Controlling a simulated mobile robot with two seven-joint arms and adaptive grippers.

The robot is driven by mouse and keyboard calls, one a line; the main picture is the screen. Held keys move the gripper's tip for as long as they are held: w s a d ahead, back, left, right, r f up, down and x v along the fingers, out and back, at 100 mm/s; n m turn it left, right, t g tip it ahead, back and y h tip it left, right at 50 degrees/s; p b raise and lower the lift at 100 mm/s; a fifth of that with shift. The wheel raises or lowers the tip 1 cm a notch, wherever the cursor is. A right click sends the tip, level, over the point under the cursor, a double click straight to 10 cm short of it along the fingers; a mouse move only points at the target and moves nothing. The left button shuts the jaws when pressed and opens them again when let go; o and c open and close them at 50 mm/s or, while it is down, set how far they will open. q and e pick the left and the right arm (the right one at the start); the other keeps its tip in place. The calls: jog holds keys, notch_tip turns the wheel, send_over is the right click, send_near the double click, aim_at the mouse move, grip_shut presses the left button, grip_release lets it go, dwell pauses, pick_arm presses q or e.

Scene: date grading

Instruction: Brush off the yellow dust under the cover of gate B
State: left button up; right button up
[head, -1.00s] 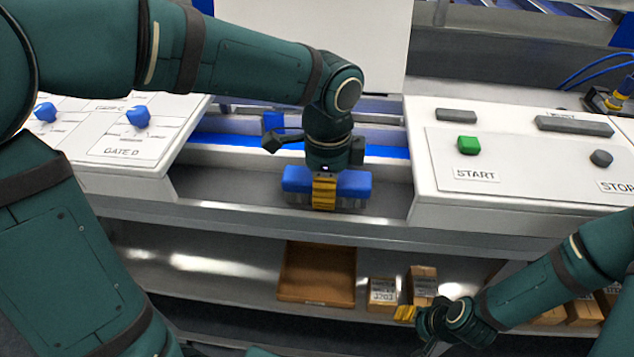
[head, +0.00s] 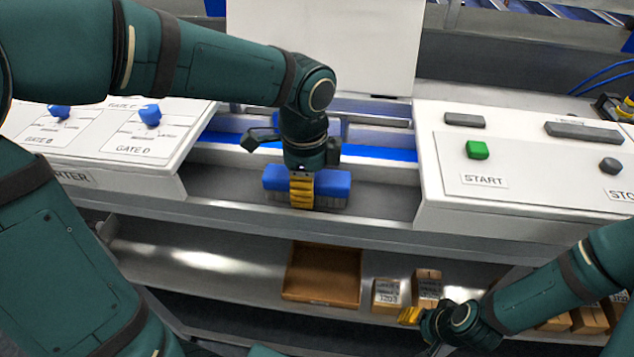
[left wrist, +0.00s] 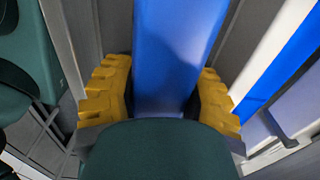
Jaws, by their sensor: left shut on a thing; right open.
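A blue brush (head: 336,183) with grey bristles is held low in the grey recess between the two white panels. My left gripper (head: 302,190) is shut on its blue body, which also shows between the yellow fingers in the left wrist view (left wrist: 170,60). Whether the bristles touch the surface I cannot tell. A blue knob (head: 58,111) stands above the label GATE B on the left panel. I make out no yellow dust and cannot identify the gate B cover. My right gripper (head: 412,317) is open and low at the lower right, its fingers partly hidden.
The left panel also has a GATE D knob (head: 150,116). The right panel has a green START button (head: 477,150) and a grey stop button (head: 611,166). A blue strip (head: 385,153) runs behind the recess. An open brown tray (head: 322,300) and small boxes (head: 387,292) are on the shelf below.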

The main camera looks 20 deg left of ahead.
aim_at(271, 170)
pick_arm(q)
jog(key=shift+s+a+r+p, duration=0.1)
jog(key=shift+s+a+p, duration=0.1)
jog(key=shift+a, duration=0.65)
jog(key=shift+s+a+p, duration=0.15)
jog(key=shift+s+a, duration=0.05)
jog(key=shift+a, duration=0.6)
jog(key=shift+s+a, duration=0.2)
jog(key=shift+a, duration=0.5)
jog(key=shift+s+a, duration=0.15)
jog(key=shift+a, duration=0.5)
notch_tip(271, 170, up, 5)
jog(key=p, duration=0.4)
jog(key=shift+f, duration=0.2)
jog(key=shift+r, duration=3.55)
